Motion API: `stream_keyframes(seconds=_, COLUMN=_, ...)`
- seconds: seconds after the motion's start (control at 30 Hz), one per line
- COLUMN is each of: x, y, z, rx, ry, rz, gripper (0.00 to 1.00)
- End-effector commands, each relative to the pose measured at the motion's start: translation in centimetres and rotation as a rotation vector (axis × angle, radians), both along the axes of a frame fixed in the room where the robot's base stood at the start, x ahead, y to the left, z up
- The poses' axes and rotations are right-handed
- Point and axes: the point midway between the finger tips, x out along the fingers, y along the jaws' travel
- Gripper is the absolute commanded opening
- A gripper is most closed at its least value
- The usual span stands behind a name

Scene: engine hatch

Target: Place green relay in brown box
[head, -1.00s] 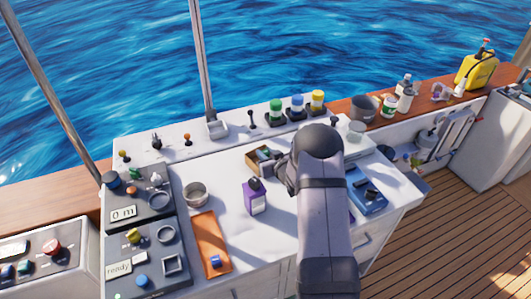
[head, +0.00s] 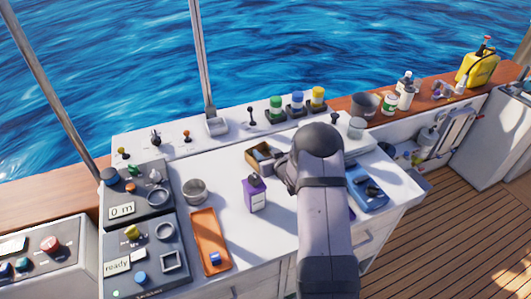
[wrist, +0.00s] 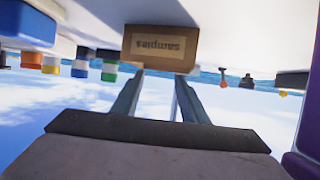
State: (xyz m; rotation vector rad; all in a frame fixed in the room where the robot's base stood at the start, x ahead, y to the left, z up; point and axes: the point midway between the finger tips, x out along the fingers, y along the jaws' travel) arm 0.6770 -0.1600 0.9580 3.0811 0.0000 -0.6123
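The small brown box (head: 258,160) stands on the white console top, left of my gripper in the head view. In the wrist view the brown box (wrist: 160,48) shows its labelled side, upside down, just ahead of the fingertips. My gripper (wrist: 158,75) has its two fingers apart, with nothing seen between them. In the head view my gripper (head: 281,172) is close to the box's right side, partly hidden by my arm. Something greyish shows inside the box, too small to identify. I cannot make out a green relay for certain; the box's inside is hidden in the wrist view.
A metal bowl (head: 196,191) and an orange tray (head: 209,238) are to the left.

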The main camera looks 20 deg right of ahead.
Motion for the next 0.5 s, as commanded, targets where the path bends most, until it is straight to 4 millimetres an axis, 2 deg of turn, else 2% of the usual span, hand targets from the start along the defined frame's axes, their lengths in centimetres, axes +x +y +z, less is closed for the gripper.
stream_keyframes(seconds=0.27, x=0.0, y=0.0, z=0.3, rx=0.000, ry=0.000, rz=0.000, gripper=0.40)
stream_keyframes(seconds=0.47, x=0.0, y=0.0, z=1.8, rx=0.000, ry=0.000, rz=0.000, gripper=0.40)
stream_keyframes(seconds=0.5, x=-0.5, y=-0.1, z=1.4, rx=0.001, ry=0.001, rz=-0.001, gripper=0.40)
